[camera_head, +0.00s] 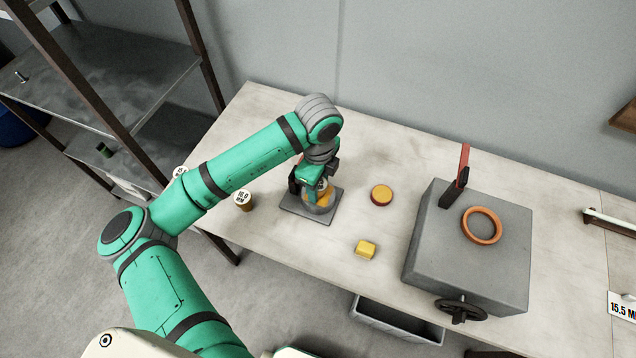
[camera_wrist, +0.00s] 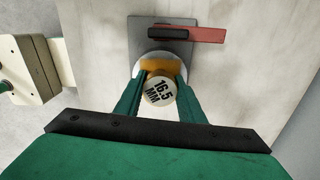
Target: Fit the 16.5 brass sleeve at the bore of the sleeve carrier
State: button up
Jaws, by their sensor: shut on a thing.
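My gripper (camera_head: 318,186) is over the left-middle of the table, pointing down. In the wrist view my gripper (camera_wrist: 160,84) is shut on the 16.5 sleeve (camera_wrist: 158,91), whose round end reads "16.5 MM". What looks like the sleeve carrier is a grey plate (camera_head: 293,205) with a pale round body (camera_head: 318,208). In the wrist view the plate (camera_wrist: 178,47) has a red bar and black clamp across it. An orange-brass part shows beyond the label, against the pale round body. The bore is hidden, so I cannot tell whether the sleeve is in it.
A sleeve marked 16.0 (camera_head: 243,200) stands left of the plate, another labelled piece (camera_head: 180,172) farther left. An orange disc (camera_head: 381,195) and yellow block (camera_head: 366,249) lie to the right. A grey machine block (camera_head: 425,240) with an orange ring (camera_head: 482,225) and upright red-black lever (camera_head: 456,180) stands beyond.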

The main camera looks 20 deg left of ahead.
jog(key=o, duration=1.4)
jog(key=shift+c, duration=0.2)
notch_tip(320, 180, up, 11)
jog(key=shift+f, duration=0.15)
